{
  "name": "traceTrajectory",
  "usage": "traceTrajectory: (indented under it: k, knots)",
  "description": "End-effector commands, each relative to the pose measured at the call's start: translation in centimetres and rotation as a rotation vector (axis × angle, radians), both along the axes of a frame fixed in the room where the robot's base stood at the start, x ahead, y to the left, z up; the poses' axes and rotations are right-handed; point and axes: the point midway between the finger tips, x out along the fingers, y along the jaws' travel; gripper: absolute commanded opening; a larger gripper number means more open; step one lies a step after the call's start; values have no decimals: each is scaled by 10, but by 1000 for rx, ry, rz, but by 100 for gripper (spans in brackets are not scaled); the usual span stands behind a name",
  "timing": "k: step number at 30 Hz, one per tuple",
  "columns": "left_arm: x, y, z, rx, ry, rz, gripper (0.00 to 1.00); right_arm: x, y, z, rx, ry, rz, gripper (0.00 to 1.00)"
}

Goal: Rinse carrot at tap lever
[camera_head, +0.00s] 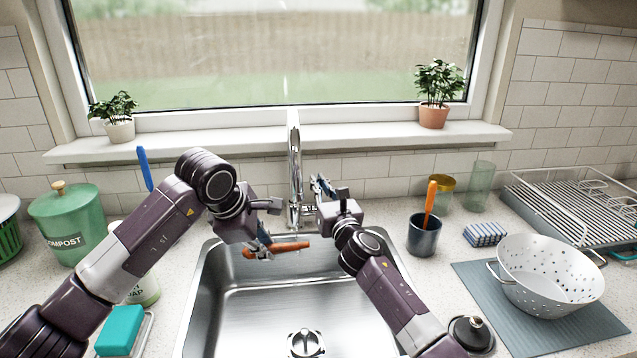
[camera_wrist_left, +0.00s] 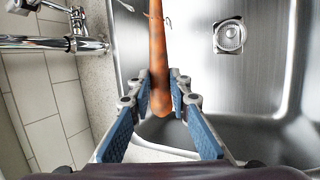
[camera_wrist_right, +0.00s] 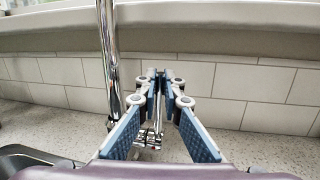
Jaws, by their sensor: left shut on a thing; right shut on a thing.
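My left gripper (camera_head: 266,238) is shut on an orange carrot (camera_head: 288,246), held level over the back of the steel sink (camera_head: 196,310). In the left wrist view the carrot (camera_wrist_left: 158,58) runs out between the blue finger pads. The chrome tap (camera_head: 294,160) stands behind the sink, with its spout above the carrot's area. My right gripper (camera_head: 321,186) is beside the tap on its right, shut on the tap lever (camera_wrist_right: 160,76), which its fingers mostly hide. Whether water runs I cannot tell.
A dark cup (camera_head: 424,238) with an orange-handled tool stands right of the sink. A white colander (camera_head: 545,275) sits on a grey mat, before a dish rack (camera_head: 590,210). A green compost bin (camera_head: 68,222) and a teal sponge (camera_head: 119,330) are at left. The sink's front is clear.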

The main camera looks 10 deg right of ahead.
Motion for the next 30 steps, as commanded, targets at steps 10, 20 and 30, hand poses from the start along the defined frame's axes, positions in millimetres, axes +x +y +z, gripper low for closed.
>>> traceTrajectory:
  k: [10, 20, 30]
  knots:
    - [0, 0, 1, 0, -1, 0, 0, -2, 0, 3, -2, -22, 1, 0]
    - [0, 0, 1, 0, -1, 0, 0, -2, 0, 2, -4, -19, 1, 25]
    - [0, 0, 0, 0, -1, 0, 0, -4, -2, 0, -5, -17, 0, 25]
